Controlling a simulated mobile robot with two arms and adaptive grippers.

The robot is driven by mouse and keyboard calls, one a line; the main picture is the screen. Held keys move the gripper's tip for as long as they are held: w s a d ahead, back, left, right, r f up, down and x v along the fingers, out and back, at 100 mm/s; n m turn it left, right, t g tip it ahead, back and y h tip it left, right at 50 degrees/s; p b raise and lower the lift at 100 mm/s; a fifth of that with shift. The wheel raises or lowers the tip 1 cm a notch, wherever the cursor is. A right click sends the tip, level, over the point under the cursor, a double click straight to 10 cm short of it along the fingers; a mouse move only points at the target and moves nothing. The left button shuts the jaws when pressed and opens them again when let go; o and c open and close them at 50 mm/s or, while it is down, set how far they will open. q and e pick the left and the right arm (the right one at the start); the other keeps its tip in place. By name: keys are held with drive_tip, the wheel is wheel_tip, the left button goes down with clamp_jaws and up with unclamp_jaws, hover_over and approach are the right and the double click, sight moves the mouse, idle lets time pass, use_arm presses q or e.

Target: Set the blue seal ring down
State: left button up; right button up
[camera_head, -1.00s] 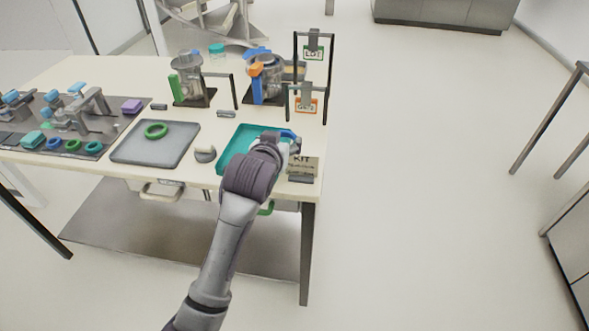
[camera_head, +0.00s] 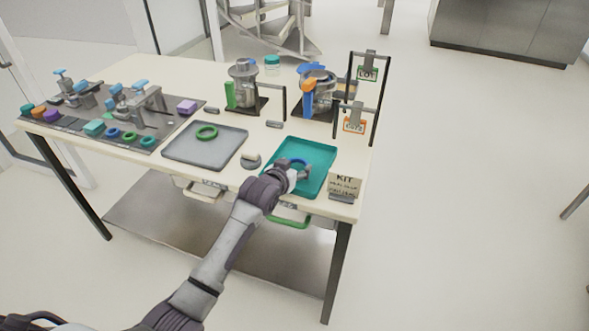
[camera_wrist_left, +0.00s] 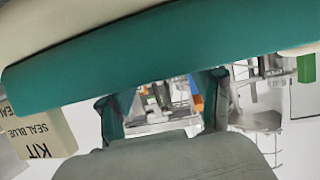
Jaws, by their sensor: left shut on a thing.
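The blue seal ring (camera_head: 298,162) shows as a small blue arc at the tip of my left gripper (camera_head: 298,171), which is shut on it. They are over the middle of the teal tray (camera_head: 318,184) on the table. I cannot tell whether the ring touches the tray floor. In the left wrist view the teal tray (camera_wrist_left: 60,80) crosses the picture close by, and the two fingers of my left gripper (camera_wrist_left: 162,105) show below it; the ring is hidden there. My right gripper is not in view.
A KIT card (camera_head: 344,185) stands right of the tray, near the table's edge. A grey tray (camera_head: 180,150) with a green ring (camera_head: 207,132) lies to the left. Another blue ring (camera_head: 113,133) sits on the dark mat. Jar stands (camera_head: 316,88) and hanging-sign frames are behind.

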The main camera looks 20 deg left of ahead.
use_arm(q)
drive_tip(key=shift+f, duration=0.55)
drive_tip(key=shift+f, duration=0.1)
drive_tip(key=o, duration=0.9)
drive_tip(key=shift+o, duration=0.2)
drive_tip(key=shift+s, duration=0.2)
drive_tip(key=v, duration=1.1)
drive_tip(key=shift+s+r, duration=0.3)
drive_tip(key=shift+f, duration=0.1)
